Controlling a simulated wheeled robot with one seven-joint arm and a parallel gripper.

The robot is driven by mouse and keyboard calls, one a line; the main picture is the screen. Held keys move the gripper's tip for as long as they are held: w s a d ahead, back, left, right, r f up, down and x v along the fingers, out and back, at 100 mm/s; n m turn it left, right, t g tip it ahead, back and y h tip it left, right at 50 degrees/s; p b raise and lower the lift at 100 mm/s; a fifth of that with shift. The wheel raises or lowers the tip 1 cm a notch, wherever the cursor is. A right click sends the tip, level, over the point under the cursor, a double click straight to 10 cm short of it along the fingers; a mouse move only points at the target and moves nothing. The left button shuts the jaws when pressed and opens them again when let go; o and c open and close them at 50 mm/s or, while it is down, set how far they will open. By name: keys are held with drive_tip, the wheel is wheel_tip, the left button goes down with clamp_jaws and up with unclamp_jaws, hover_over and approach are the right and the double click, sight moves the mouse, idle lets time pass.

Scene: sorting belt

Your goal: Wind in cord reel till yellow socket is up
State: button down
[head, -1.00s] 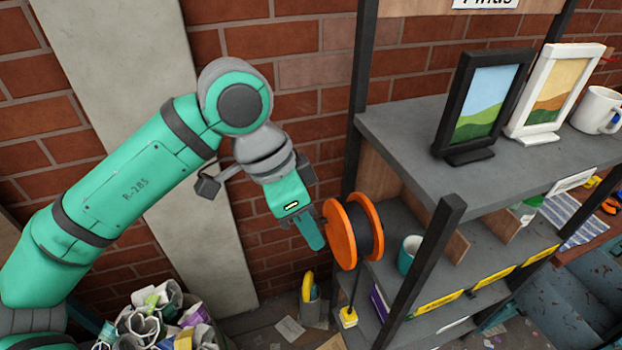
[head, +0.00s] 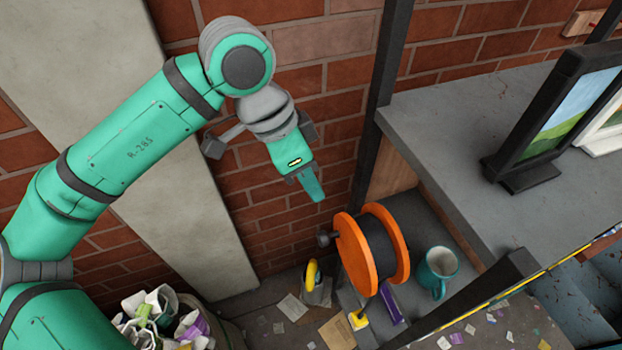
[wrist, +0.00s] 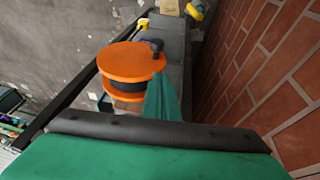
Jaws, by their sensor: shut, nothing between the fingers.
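The cord reel (head: 358,255) has orange discs with dark cord wound between them, and sits at the left end of a shelf. Its dark crank knob (head: 325,238) sticks out of the left disc. In the wrist view the reel (wrist: 128,62) is ahead with the knob (wrist: 156,45) on its face. The yellow socket (head: 358,319) is low, just below the reel in the head view; its cord is hardly visible. In the wrist view a yellow piece (wrist: 143,23), likely the socket, shows beyond the reel. My gripper (head: 318,198) is shut and empty, above and left of the reel, apart from the knob.
A teal mug (head: 437,270) stands right of the reel. A dark shelf post (head: 388,70) rises behind it, with the upper shelf (head: 450,130) and a picture frame (head: 545,120) to the right. A brick wall lies behind; a bin of paper (head: 160,318) is lower left.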

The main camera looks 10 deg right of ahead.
hover_over(334, 232)
drive_tip(key=a, duration=0.2)
wheel_tip(334, 232, down, 8)
drive_tip(key=f, duration=0.1)
drive_tip(key=shift+d+f, duration=0.25)
drive_tip(key=shift+f, duration=0.25)
drive_tip(key=shift+w, duration=0.15)
